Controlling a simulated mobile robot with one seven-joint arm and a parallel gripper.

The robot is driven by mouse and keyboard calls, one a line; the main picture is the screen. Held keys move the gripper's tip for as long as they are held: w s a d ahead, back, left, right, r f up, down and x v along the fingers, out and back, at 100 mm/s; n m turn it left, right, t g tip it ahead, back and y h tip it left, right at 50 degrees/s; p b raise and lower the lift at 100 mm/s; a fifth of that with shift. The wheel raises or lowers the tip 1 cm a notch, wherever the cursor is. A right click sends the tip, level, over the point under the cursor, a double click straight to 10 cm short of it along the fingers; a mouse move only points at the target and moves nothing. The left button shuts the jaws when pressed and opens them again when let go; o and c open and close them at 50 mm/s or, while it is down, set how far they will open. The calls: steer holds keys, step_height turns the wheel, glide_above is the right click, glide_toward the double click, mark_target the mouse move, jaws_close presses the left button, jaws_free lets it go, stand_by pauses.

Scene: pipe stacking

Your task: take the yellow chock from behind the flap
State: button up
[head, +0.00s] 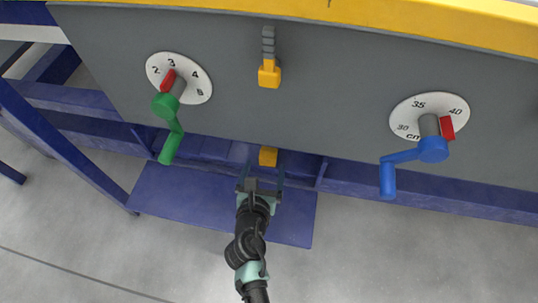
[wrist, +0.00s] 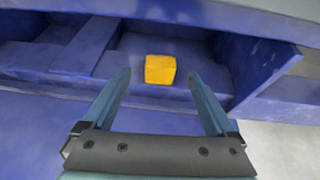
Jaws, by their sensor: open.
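The yellow chock (wrist: 160,69) is a small yellow-orange block. It sits inside a blue compartment (wrist: 135,98), straight ahead of my gripper in the wrist view. In the head view the chock (head: 268,156) shows just below the lower edge of the grey panel. My gripper (wrist: 160,85) is open, with one finger to the left and one to the right of the chock's line. The fingertips reach the compartment's opening, and nothing is between them. In the head view my gripper (head: 261,172) is just in front of the chock. The blue flap (head: 225,205) lies folded down flat under my gripper.
A grey panel (head: 330,100) overhangs the compartment. A green crank (head: 170,130) is at left, a blue crank (head: 410,160) at right, and a yellow slider (head: 269,74) between them. Blue side walls (wrist: 262,68) bound the compartment. Grey floor is open in front.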

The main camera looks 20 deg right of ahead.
mark_target(267, 158)
steer(key=b+x, duration=0.4)
steer(key=x, duration=0.2)
steer(key=shift+d+f, duration=0.1)
steer(key=shift+w+d+b, duration=0.3)
steer(key=shift+w, duration=0.25)
steer(key=shift+c, duration=0.3)
jaws_close()
